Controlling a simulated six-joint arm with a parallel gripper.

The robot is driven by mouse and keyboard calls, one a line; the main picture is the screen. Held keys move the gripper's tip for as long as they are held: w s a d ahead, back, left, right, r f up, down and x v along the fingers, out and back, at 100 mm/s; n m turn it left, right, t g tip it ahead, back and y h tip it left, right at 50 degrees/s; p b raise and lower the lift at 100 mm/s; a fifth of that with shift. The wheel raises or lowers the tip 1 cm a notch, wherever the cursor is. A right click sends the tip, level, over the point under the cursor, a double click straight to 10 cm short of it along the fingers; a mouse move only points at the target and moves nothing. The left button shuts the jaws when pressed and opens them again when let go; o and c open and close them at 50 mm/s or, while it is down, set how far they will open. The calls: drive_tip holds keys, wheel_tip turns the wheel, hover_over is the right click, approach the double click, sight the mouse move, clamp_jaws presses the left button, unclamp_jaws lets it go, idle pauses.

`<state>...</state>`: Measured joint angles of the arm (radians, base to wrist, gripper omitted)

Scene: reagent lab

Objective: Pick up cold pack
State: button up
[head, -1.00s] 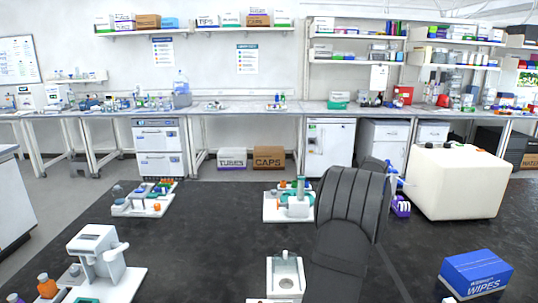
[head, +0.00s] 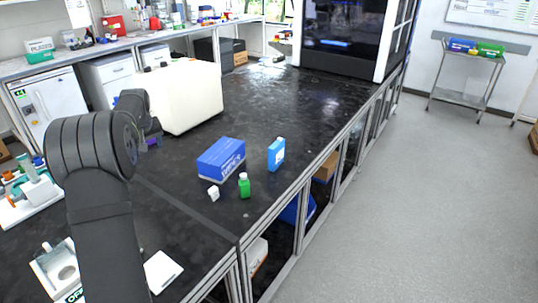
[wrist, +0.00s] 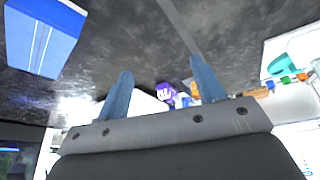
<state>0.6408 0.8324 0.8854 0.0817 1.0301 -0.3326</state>
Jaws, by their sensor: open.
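A blue upright pack with a white label, which looks like the cold pack (head: 276,154), stands on the black bench near its right edge in the head view. It is to the right of a blue wipes box (head: 221,158), with a small gap between them. My gripper (wrist: 162,84) shows in the wrist view with its two blue-grey fingers apart and nothing between them. In the head view my arm is at the left, well away from the pack, and hides the gripper's fingers. I cannot make out the cold pack in the wrist view.
A green bottle (head: 244,185) and a small white block (head: 213,193) stand in front of the wipes box. A large cream-coloured block (head: 180,98) stands behind, near my arm. A blue box (wrist: 42,35) shows at the wrist view's upper left. The bench beyond the pack is clear.

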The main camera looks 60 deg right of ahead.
drive_tip(key=s+d+m+g+h, duration=0.1)
drive_tip(key=s+d+m, duration=0.2)
drive_tip(key=s+d, duration=0.55)
drive_tip(key=s+d+m+g+h, duration=0.1)
drive_tip(key=s+d+m+h, duration=0.15)
drive_tip(key=s+d, duration=0.65)
drive_tip(key=m+g, duration=0.1)
drive_tip(key=m, duration=0.4)
approach(273, 146)
drive_tip(key=shift+n+h, duration=0.25)
drive_tip(key=shift+h, duration=0.2)
drive_tip(key=x, duration=0.6)
drive_tip(key=shift+s+f, duration=0.25)
drive_tip(key=shift+f, duration=0.25)
drive_tip(key=shift+x, duration=3.05)
drive_tip(key=shift+w+a+f, duration=0.1)
drive_tip(key=shift+a, duration=0.1)
clamp_jaws()
